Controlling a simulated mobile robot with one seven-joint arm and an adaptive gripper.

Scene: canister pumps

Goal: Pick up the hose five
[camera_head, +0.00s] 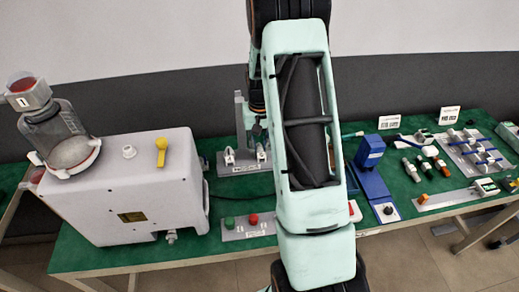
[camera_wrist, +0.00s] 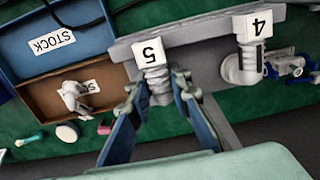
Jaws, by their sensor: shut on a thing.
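Hose five (camera_wrist: 157,76) is a pale, ribbed fitting below a white block marked 5 (camera_wrist: 149,52), in the upper middle of the wrist view. My gripper (camera_wrist: 158,98) has one blue-grey finger on each side of it and is shut on it. The hose is still beside the grey rail (camera_wrist: 200,42); I cannot tell whether it touches it. Its lower part is not clear between the fingers. In the head view my arm covers the middle of the bench, and I cannot make out the gripper or hose five there.
A second fitting marked 4 (camera_wrist: 253,25) stands close to the right. A blue tray marked STOCK (camera_wrist: 35,63) and a brown tray (camera_wrist: 32,88) with a white part (camera_wrist: 75,99) lie left. In the head view, a large white machine (camera_head: 130,190) fills the bench's left side.

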